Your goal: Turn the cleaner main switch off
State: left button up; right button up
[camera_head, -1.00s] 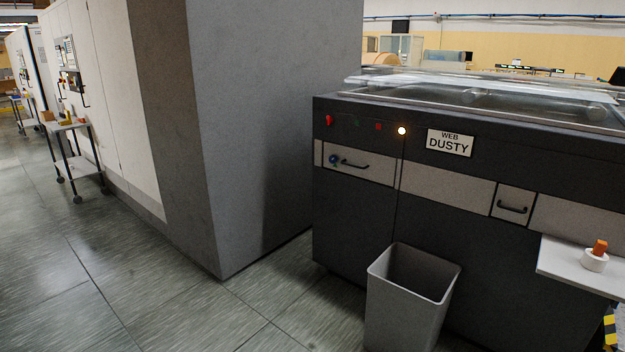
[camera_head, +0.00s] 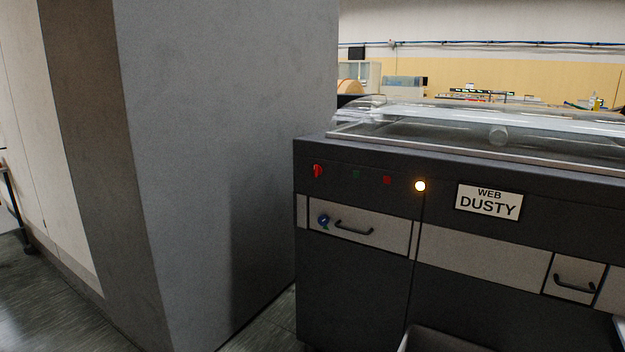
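The cleaner (camera_head: 350,290) is a dark cabinet with a clear cover on top and a "WEB DUSTY" sign (camera_head: 489,202) on its front. A red rotary switch (camera_head: 318,171) sits at the upper left of its front panel. To its right are a dark green button (camera_head: 356,174), a red button (camera_head: 387,180) and a lit yellow-white lamp (camera_head: 420,186). A blue round knob (camera_head: 323,221) is on the light drawer panel below the switch. Neither of my grippers is in view.
A large grey block (camera_head: 225,150) stands directly left of the cleaner. A grey bin (camera_head: 440,340) is at the bottom edge in front of the cleaner. Black handles (camera_head: 355,229) stick out from the front panels. Some floor (camera_head: 45,300) shows at lower left.

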aim_at(318, 170)
jog(key=i+j+z, duration=0.15)
jog(key=i+j, duration=0.25)
jog(key=i+j+z, duration=0.2)
jog(key=i+j, duration=0.2)
jog(key=j, duration=0.2)
